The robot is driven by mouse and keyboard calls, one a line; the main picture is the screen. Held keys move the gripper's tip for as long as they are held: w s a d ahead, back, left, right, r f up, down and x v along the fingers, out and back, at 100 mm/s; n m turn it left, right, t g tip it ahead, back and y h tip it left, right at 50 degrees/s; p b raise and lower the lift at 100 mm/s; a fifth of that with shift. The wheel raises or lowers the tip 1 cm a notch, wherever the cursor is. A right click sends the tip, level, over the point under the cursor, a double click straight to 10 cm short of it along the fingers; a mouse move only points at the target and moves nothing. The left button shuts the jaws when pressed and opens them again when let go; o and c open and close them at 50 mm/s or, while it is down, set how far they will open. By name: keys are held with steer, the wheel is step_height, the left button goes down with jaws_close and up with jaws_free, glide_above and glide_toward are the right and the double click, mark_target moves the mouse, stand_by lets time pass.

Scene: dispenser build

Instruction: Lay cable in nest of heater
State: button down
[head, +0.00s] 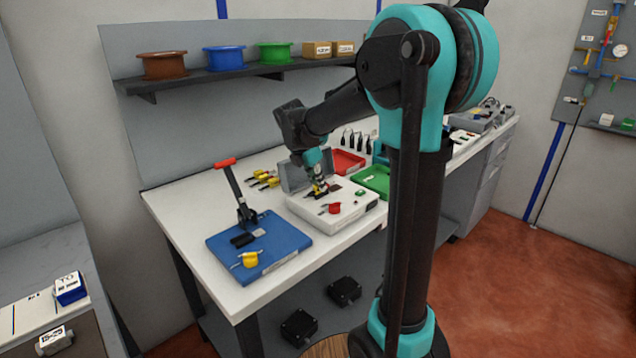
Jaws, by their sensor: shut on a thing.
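My gripper (321,193) is low over a white box-shaped unit (350,217) on the workbench, which looks like the heater. It is shut on a small yellow-and-dark piece, which appears to be the cable (318,187). The piece is tiny in this view and partly covered by the fingers. I cannot tell whether it touches the unit. A red knob (335,208) and a small green part (360,193) sit on the unit's top. A dark patch lies behind the gripper. The nest cannot be made out clearly.
A blue board (290,252) with a red-handled lever press (238,195) stands left of the unit. Several yellow-ended pieces (264,179) lie behind it. Green (374,180) and red (346,162) trays and a grey upright panel (293,178) are close behind.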

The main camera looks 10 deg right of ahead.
steer(key=shift+f, duration=0.3)
stand_by(0.5)
steer(key=c, duration=1)
jaws_free()
steer(key=shift+r, duration=3.5)
